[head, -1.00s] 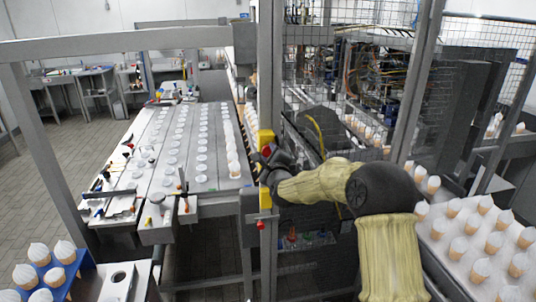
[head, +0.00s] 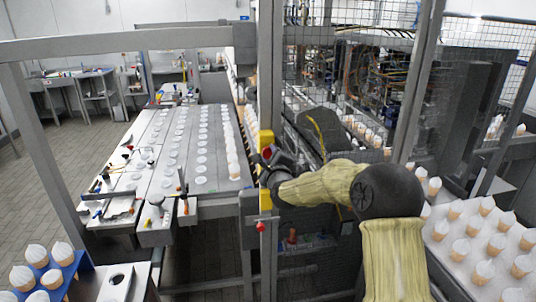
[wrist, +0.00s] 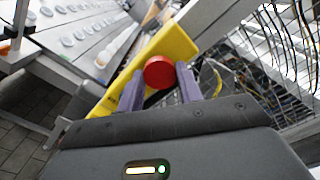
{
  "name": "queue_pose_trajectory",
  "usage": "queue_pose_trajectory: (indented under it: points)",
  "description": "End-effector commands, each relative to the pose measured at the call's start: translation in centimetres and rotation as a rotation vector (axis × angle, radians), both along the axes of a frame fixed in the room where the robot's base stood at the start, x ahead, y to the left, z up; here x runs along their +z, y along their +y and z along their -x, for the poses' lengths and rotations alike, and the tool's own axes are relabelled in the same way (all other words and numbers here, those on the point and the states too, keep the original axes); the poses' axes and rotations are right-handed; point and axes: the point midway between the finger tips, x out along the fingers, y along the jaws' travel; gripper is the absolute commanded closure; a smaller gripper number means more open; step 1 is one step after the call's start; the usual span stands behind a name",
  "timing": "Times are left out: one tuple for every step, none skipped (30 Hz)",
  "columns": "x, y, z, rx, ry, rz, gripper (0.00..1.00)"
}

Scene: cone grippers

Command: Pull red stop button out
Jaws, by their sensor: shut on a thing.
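The red stop button (wrist: 159,72) is a round red knob on a yellow box (wrist: 173,42) in the wrist view. In the head view the red button (head: 267,152) shows small on the yellow box (head: 266,137), which is fixed to a grey upright post. My gripper (wrist: 161,82) has its two purple-grey fingers on either side of the button and is shut on it. In the head view my gripper (head: 273,165) is at the box from the right and partly covers it. The button's stem is hidden behind its head.
A conveyor (head: 205,150) with rows of white cone tops lies left of the post. A wire mesh guard (head: 340,80) stands behind my arm. A table of cones (head: 480,250) is at right, and a blue cone rack (head: 62,270) at lower left.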

Motion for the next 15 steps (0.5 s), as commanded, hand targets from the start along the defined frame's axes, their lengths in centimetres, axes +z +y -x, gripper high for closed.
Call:
queue_pose_trajectory:
  points:
    - [-0.69, 0.03, 0.14, 0.002, 0.014, 0.003, 0.87]
    - [-0.72, 0.02, 0.16, 0.002, 0.014, 0.003, 0.87]
    - [-0.77, 0.01, 0.19, 0.003, 0.015, 0.003, 0.87]
    - [-0.79, 0.01, 0.22, 0.003, 0.015, 0.003, 0.87]
    - [-0.81, 0.00, 0.24, 0.003, 0.016, 0.003, 0.87]
    - [-0.83, -0.01, 0.28, 0.003, 0.016, 0.003, 0.87]
    - [-0.84, -0.02, 0.29, 0.002, 0.016, 0.004, 0.87]
    - [-0.85, -0.02, 0.32, 0.002, 0.016, 0.004, 0.87]
    - [-0.86, -0.03, 0.34, 0.003, 0.017, 0.004, 0.87]
    - [-0.87, -0.03, 0.37, 0.003, 0.017, 0.003, 0.87]
    - [-0.88, -0.05, 0.39, 0.003, 0.017, 0.003, 0.87]
    - [-0.88, -0.05, 0.42, 0.003, 0.017, 0.003, 0.87]
    - [-0.88, -0.06, 0.45, 0.003, 0.017, 0.003, 0.87]
    - [-0.88, -0.06, 0.47, 0.003, 0.017, 0.003, 0.87]
    - [-0.88, -0.07, 0.50, 0.003, 0.017, 0.003, 0.87]
